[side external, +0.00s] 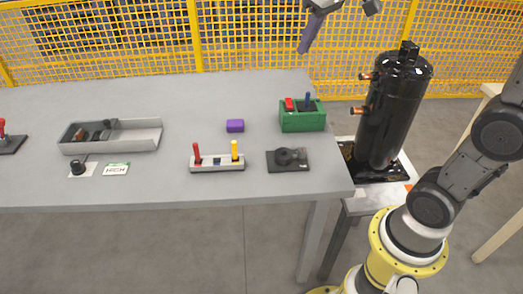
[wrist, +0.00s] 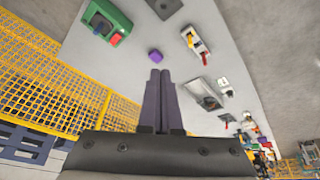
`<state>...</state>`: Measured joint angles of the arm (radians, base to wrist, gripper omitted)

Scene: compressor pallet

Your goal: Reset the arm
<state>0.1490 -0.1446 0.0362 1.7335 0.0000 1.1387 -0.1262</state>
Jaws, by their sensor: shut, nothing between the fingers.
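My gripper (side external: 309,33) shows at the top of the side external view, raised above the far right part of the grey table (side external: 220,98). Its purple-grey fingers point down, and part of it is cut off by the top edge. In the wrist view my gripper (wrist: 160,72) has its two fingers side by side, shut and empty. No object touches the fingers.
On the table are a purple block (side external: 235,126), a green box (side external: 302,119), a fixture with red and yellow levers (side external: 217,163), a black dial plate (side external: 288,160) and a grey tray (side external: 140,136). A black compressor (side external: 393,110) stands right; a yellow mesh fence (side external: 250,40) runs behind.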

